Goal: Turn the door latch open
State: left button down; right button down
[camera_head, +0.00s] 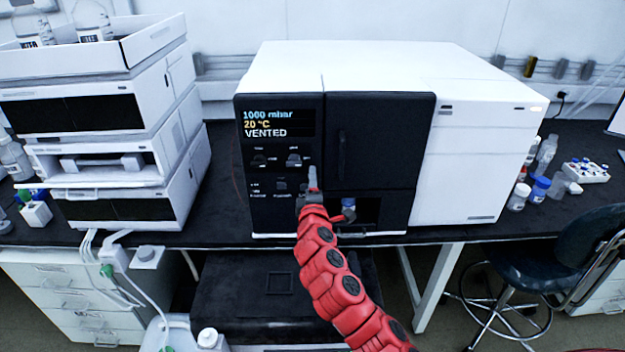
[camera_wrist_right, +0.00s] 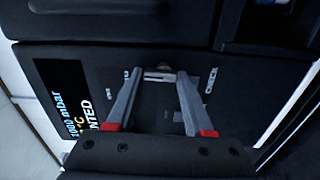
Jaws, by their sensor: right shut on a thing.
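A white and black instrument (camera_head: 480,150) stands on the bench, with a dark door (camera_head: 385,140) on its front that looks closed. My right gripper (camera_head: 312,180) is at the lower right of the black control panel, just left of an open recess below the door. In the right wrist view, my right gripper (camera_wrist_right: 160,76) has its two grey fingers on either side of a small pale latch piece (camera_wrist_right: 159,73), shut on it. The latch is mostly hidden by my gripper in the head view. My left gripper is out of view.
The panel's display (camera_head: 278,124) reads 1000 mbar, 20 °C, VENTED. A small blue-capped vial (camera_head: 348,204) sits in the recess. A white instrument stack (camera_head: 185,150) stands to the left. Bottles (camera_head: 540,190) stand to the right, and a chair (camera_head: 555,250) is in front.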

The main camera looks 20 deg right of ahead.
jog(key=shift+n, duration=0.3)
jog(key=shift+c, duration=1.4)
grip_release()
jog(key=shift+s, duration=0.1)
jog(key=p+v, duration=0.1)
jog(key=v, duration=1.6)
jog(key=shift+s+a, duration=0.1)
